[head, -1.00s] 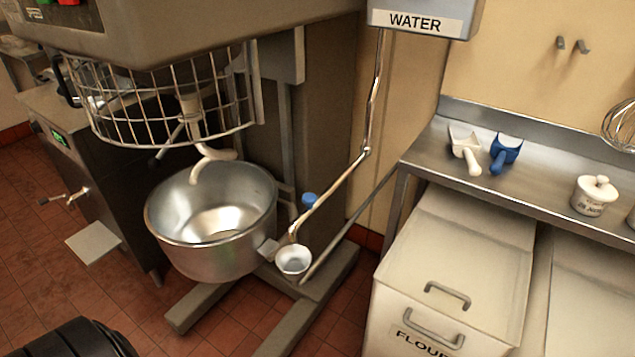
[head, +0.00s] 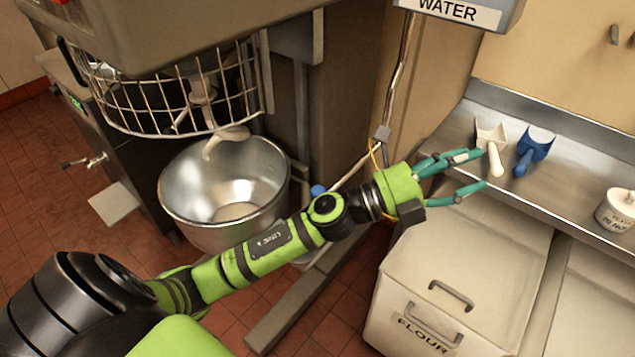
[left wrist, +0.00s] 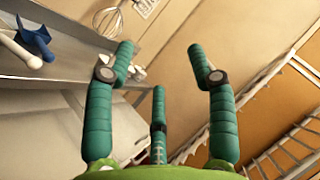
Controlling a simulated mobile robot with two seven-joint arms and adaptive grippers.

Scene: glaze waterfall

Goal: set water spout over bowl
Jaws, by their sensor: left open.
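The steel mixing bowl (head: 225,190) sits under the mixer hook, its mouth open upward. The water spout pipe (head: 400,75) drops from the grey WATER box (head: 460,12) to a joint, then slants down left behind my arm. Its outlet end is hidden by my arm, so I cannot tell where it ends now. My left gripper (head: 480,170) is open and empty, right of the spout joint, in front of the steel shelf. Its spread teal fingers also show in the left wrist view (left wrist: 160,65) with nothing between them. My right gripper is not in view.
The wire guard (head: 165,95) hangs above the bowl. A white scoop (head: 492,150) and a blue scoop (head: 533,148) lie on the steel shelf (head: 570,185), with a white jar (head: 617,210) at right. The flour bin (head: 455,270) stands below.

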